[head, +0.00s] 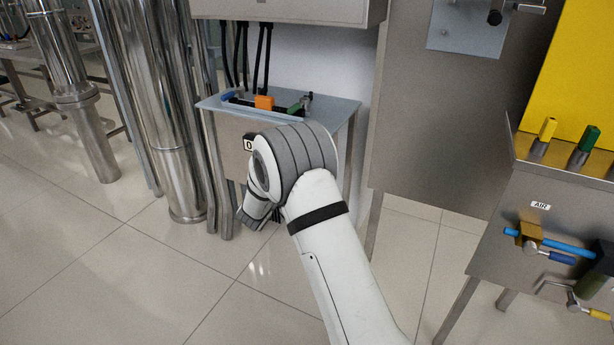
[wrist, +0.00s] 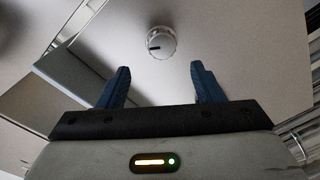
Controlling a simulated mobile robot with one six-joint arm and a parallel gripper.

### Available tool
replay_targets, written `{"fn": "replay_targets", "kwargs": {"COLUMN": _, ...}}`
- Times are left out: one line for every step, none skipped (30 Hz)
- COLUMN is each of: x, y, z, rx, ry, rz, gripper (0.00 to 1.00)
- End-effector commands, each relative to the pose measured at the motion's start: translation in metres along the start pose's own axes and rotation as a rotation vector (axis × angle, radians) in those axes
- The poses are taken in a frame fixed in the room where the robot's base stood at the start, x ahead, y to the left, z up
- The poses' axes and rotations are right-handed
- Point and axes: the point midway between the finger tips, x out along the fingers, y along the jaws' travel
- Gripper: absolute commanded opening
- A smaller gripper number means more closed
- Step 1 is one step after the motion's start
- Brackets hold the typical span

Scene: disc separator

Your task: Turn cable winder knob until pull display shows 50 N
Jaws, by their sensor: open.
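A round silver knob (wrist: 161,42) with a dark pointer mark sits on a flat grey metal panel in the wrist view. The mark points left. My gripper (wrist: 160,68) is open and empty, its two blue fingers spread below the knob, which lies between and beyond their tips in the picture. The fingers do not appear to touch it. In the head view, a small display (head: 248,143) reading 0 sits on the front of a metal stand, partly covered by my wrist. The knob and my gripper's fingertips are hidden behind my arm there.
The stand's top (head: 340,108) holds an orange block (head: 264,102) and other small parts, with black cables (head: 245,55) above. Shiny steel columns (head: 165,110) stand left. A metal bench with valves (head: 545,215) stands right. The tiled floor (head: 130,270) at front left is clear.

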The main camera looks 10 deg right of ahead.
Motion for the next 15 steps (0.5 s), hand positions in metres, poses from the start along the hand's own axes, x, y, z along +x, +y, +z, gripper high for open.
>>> {"fn": "replay_targets", "kwargs": {"x": 0.000, "y": -0.008, "z": 0.006, "rx": -0.017, "ry": -0.008, "rz": 0.020, "gripper": 0.61}}
{"fn": "replay_targets", "kwargs": {"x": 0.001, "y": -0.009, "z": 0.007, "rx": -0.025, "ry": -0.011, "rz": 0.030, "gripper": 0.61}}
{"fn": "replay_targets", "kwargs": {"x": 0.003, "y": -0.009, "z": 0.008, "rx": -0.031, "ry": -0.014, "rz": 0.039, "gripper": 0.61}}
{"fn": "replay_targets", "kwargs": {"x": 0.005, "y": -0.009, "z": 0.009, "rx": -0.034, "ry": -0.016, "rz": 0.043, "gripper": 0.61}}
{"fn": "replay_targets", "kwargs": {"x": 0.008, "y": -0.009, "z": 0.009, "rx": -0.036, "ry": -0.017, "rz": 0.045, "gripper": 0.61}}
{"fn": "replay_targets", "kwargs": {"x": 0.013, "y": -0.009, "z": 0.009, "rx": -0.036, "ry": -0.018, "rz": 0.047, "gripper": 0.61}}
{"fn": "replay_targets", "kwargs": {"x": 0.017, "y": -0.008, "z": 0.009, "rx": -0.035, "ry": -0.018, "rz": 0.047, "gripper": 0.61}}
{"fn": "replay_targets", "kwargs": {"x": 0.022, "y": -0.008, "z": 0.010, "rx": -0.034, "ry": -0.018, "rz": 0.046, "gripper": 0.61}}
{"fn": "replay_targets", "kwargs": {"x": 0.028, "y": -0.008, "z": 0.010, "rx": -0.034, "ry": -0.018, "rz": 0.046, "gripper": 0.61}}
{"fn": "replay_targets", "kwargs": {"x": 0.034, "y": -0.008, "z": 0.010, "rx": -0.034, "ry": -0.018, "rz": 0.046, "gripper": 0.61}}
{"fn": "replay_targets", "kwargs": {"x": 0.039, "y": -0.008, "z": 0.011, "rx": -0.035, "ry": -0.018, "rz": 0.045, "gripper": 0.61}}
{"fn": "replay_targets", "kwargs": {"x": 0.045, "y": -0.008, "z": 0.010, "rx": -0.034, "ry": -0.017, "rz": 0.044, "gripper": 0.61}}
{"fn": "replay_targets", "kwargs": {"x": 0.050, "y": -0.008, "z": 0.010, "rx": -0.034, "ry": -0.017, "rz": 0.045, "gripper": 0.61}}
{"fn": "replay_targets", "kwargs": {"x": 0.054, "y": -0.007, "z": 0.011, "rx": -0.034, "ry": -0.017, "rz": 0.045, "gripper": 0.61}}
{"fn": "replay_targets", "kwargs": {"x": 0.060, "y": -0.007, "z": 0.010, "rx": -0.034, "ry": -0.018, "rz": 0.044, "gripper": 0.61}}
